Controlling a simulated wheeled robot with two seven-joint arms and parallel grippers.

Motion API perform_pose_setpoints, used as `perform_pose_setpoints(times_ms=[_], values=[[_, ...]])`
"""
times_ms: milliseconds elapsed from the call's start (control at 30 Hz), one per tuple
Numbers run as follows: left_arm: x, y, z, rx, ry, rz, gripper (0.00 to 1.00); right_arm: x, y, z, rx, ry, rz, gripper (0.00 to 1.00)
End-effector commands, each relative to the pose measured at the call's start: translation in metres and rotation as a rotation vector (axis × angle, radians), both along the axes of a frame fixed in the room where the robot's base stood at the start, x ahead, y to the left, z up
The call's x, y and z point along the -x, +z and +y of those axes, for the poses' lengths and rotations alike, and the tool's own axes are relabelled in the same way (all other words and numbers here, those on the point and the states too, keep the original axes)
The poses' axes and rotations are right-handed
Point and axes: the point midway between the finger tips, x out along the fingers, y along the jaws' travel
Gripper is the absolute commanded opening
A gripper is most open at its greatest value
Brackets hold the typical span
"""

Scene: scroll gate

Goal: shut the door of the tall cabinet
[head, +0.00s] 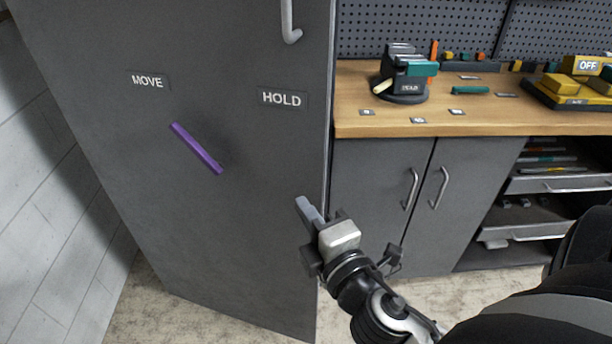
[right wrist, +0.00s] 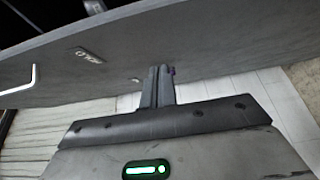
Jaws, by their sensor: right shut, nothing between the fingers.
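The tall cabinet's dark grey door (head: 230,225) fills the left half of the head view. It carries MOVE and HOLD labels, a slanted purple bar (head: 197,149) and a metal handle (head: 290,22) near its upper right edge. My right gripper (head: 308,209) is in front of the door's lower right part, near its free edge. Its fingers are shut and empty. In the right wrist view the shut fingers (right wrist: 158,86) point at the door face (right wrist: 210,45); I cannot tell whether they touch it. My left gripper is not in view.
A wooden workbench (head: 520,122) with a vise (head: 405,75) and a yellow OFF box (head: 575,85) stands at right. Grey lower cabinets (head: 385,200) and open drawers (head: 560,183) are below it. A pale wall (head: 50,200) is at left. Bare floor shows below.

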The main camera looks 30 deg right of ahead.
Motion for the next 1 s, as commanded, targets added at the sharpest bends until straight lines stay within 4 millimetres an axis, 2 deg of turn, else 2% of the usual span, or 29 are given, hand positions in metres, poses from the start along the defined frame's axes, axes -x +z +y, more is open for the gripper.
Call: perform_pose_setpoints(times_ms=[33, 133, 300, 500, 867, 1000], values=[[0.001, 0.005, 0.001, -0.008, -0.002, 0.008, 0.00, -0.012, 0.006, -0.002, 0.005, 0.000, -0.004, 0.00], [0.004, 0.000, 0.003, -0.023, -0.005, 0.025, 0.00, -0.032, 0.005, -0.004, 0.003, -0.001, -0.003, 0.00], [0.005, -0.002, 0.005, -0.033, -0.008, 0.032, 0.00, -0.047, 0.002, -0.024, 0.005, 0.000, 0.002, 0.00], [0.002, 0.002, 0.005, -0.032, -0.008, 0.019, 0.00, -0.055, 0.000, -0.035, 0.001, 0.000, 0.002, 0.00], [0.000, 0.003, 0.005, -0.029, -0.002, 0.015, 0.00, -0.056, -0.001, -0.036, 0.000, 0.001, 0.002, 0.00], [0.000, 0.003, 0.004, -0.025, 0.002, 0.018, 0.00, -0.067, -0.004, -0.048, 0.011, 0.032, 0.004, 0.00]])
